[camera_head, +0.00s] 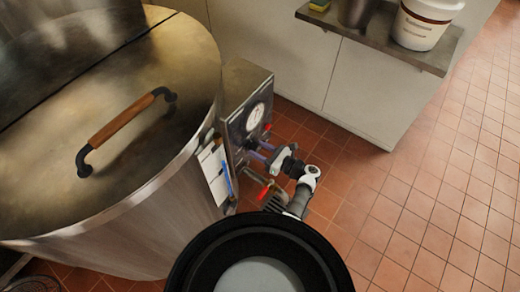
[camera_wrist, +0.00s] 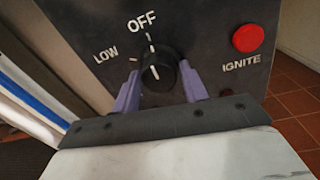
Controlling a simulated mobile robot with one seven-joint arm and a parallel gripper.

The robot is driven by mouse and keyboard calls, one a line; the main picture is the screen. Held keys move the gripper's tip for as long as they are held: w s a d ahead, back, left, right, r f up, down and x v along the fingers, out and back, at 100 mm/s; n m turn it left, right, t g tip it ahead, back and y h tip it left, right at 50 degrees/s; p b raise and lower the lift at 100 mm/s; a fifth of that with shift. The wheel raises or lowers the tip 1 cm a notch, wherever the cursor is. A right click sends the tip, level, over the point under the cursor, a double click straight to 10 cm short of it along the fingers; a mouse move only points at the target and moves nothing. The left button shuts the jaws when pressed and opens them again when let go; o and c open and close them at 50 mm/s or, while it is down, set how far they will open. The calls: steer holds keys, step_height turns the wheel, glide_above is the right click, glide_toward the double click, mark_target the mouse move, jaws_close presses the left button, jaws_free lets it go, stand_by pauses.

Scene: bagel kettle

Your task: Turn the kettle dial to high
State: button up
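The kettle dial (camera_wrist: 158,72) is a round black knob on a dark panel, its white line pointing up towards OFF. LOW is printed to its left; no HIGH label shows. My gripper (camera_wrist: 160,68) has its purple fingers on either side of the dial, with small gaps visible, so it looks open around it. I cannot tell whether a fingertip touches. In the head view my gripper (camera_head: 257,150) is at the front of the control box (camera_head: 236,122) on the side of the steel kettle (camera_head: 150,215); the dial is hard to make out there.
A red IGNITE button (camera_wrist: 247,38) is to the right of the dial. A round gauge (camera_head: 255,117) and red-handled valves (camera_head: 265,190) are close to my gripper. A shelf (camera_head: 360,35) with a white bucket (camera_head: 424,22) stands behind. The tiled floor (camera_head: 420,200) at right is clear.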

steer(key=c, duration=0.6)
steer(key=shift+o, duration=0.2)
